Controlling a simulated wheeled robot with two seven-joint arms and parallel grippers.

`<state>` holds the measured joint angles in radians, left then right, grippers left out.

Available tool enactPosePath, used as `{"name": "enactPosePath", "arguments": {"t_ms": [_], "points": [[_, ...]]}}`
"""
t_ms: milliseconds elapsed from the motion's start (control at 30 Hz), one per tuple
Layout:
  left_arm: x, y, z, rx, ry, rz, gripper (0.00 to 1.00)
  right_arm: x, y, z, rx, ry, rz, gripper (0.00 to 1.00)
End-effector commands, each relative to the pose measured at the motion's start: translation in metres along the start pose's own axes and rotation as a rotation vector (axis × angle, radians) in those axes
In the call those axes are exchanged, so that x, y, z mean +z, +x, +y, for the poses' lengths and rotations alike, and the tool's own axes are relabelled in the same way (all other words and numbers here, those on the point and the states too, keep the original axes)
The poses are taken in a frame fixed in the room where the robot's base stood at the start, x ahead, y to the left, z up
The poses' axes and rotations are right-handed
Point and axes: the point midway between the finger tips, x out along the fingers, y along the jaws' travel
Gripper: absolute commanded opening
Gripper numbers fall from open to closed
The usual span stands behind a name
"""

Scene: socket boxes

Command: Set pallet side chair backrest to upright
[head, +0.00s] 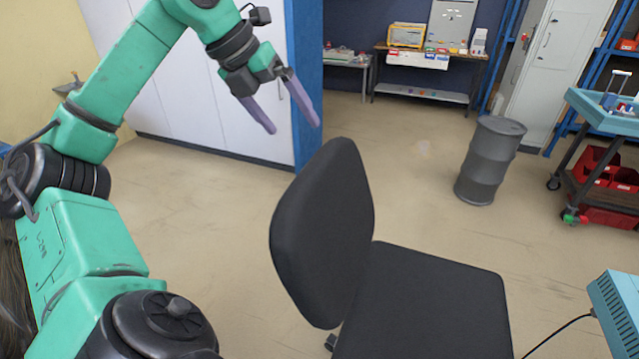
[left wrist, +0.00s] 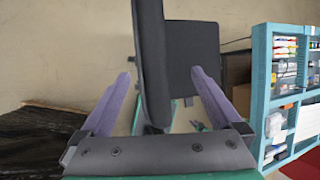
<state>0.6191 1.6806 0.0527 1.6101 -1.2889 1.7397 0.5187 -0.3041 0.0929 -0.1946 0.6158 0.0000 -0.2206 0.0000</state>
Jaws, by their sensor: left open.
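The black chair stands in the lower middle of the head view, with its backrest (head: 325,230) on the left and its seat (head: 425,300) to the right. The backrest looks near upright with some tilt; the exact angle is hard to tell. My left gripper (head: 292,128) is open and empty, above the backrest's top edge and apart from it in the head view. In the left wrist view the backrest (left wrist: 150,65) shows edge-on between the two purple fingers of the gripper (left wrist: 160,95), with the seat (left wrist: 192,60) beyond. I see no contact. My right gripper is not in view.
A grey barrel (head: 489,160) stands behind the chair to the right. A teal cart (head: 605,115) with red bins is at the right edge. White cabinets (head: 205,80) with a blue end panel (head: 306,60) are behind my left arm. Open floor lies between.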

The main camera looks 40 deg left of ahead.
Motion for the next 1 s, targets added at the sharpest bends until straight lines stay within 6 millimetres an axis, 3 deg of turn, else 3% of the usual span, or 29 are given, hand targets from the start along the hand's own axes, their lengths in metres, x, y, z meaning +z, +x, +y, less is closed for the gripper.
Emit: {"name": "enactPosePath", "arguments": {"t_ms": [33,167,267,400,700,833,1000], "points": [[-0.004,0.011,0.004,0.000,-0.001,0.001,0.99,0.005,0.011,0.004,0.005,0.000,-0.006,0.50],[-0.004,0.015,0.004,-0.001,0.000,0.002,0.99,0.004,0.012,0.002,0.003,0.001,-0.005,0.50],[-0.004,0.031,0.003,-0.003,0.001,0.004,0.99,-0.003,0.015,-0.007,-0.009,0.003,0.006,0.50],[-0.005,0.068,0.003,-0.004,0.001,0.005,0.99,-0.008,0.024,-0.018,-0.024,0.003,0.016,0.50],[-0.004,0.138,0.002,-0.001,0.000,0.005,0.99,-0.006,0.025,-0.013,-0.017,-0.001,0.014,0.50],[-0.004,0.151,0.003,-0.001,0.000,0.002,0.99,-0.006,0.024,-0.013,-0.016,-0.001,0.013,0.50],[-0.003,0.154,0.003,0.000,0.000,0.001,0.99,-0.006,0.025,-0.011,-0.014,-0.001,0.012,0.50]]}}
